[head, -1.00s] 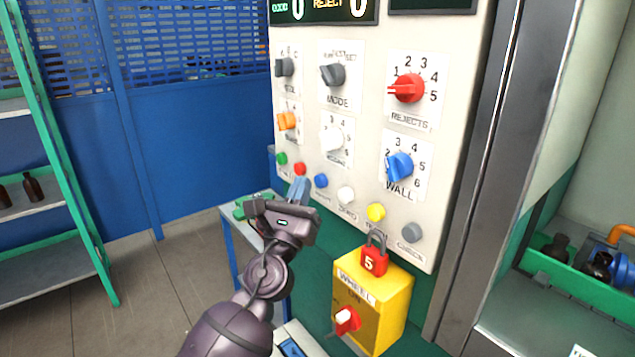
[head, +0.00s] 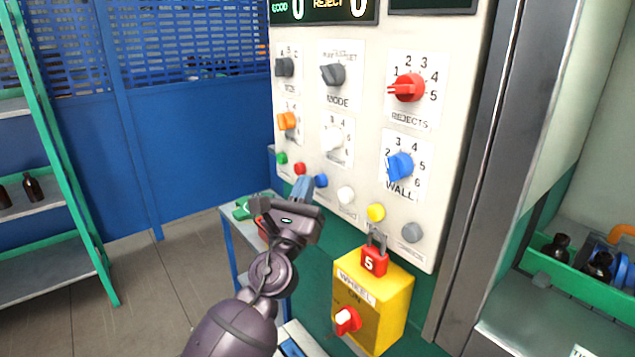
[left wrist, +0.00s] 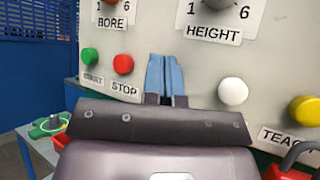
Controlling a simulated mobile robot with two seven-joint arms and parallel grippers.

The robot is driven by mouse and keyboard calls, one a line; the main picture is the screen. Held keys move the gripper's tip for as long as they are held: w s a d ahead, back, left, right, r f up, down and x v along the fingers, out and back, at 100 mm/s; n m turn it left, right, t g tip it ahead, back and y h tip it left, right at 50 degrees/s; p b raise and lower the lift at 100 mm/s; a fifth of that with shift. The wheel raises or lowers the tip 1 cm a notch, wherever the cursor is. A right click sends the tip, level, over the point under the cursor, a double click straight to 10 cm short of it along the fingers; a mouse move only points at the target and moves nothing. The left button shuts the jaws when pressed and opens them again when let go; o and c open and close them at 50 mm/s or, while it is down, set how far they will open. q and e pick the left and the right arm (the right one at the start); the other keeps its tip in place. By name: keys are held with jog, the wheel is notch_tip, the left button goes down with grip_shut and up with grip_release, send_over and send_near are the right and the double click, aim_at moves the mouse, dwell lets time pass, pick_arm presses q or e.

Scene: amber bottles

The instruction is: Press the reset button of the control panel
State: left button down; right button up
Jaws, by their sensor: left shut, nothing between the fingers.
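The control panel (head: 365,125) is a pale upright board with knobs and a bottom row of round push buttons. The row runs from green (head: 282,158) and red (head: 300,168) to blue (head: 321,181), white (head: 346,195), yellow (head: 376,212) and grey (head: 412,232). I cannot read a reset label; the red one reads STOP in the left wrist view. My left gripper (head: 304,183) is shut and empty, its blue fingertips just left of the blue button. In the left wrist view its fingertips (left wrist: 164,72) cover the place between red and white. Contact cannot be told. My right gripper is out of view.
A yellow WHEEL switch box (head: 385,310) with a red padlock (head: 374,262) sticks out below the panel. A small table (head: 229,216) stands behind my left gripper. Green shelving (head: 75,212) is at left; a dark post (head: 487,170) is right of the panel.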

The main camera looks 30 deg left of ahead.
pick_arm(q)
jog(key=shift+w+d, duration=0.1)
jog(key=shift+w, duration=0.15)
dwell(0.4)
jog(key=shift+w, duration=0.1)
jog(key=shift+d, duration=0.1)
dwell(0.5)
jog(key=shift+s+a, duration=0.35)
jog(key=shift+s, duration=0.4)
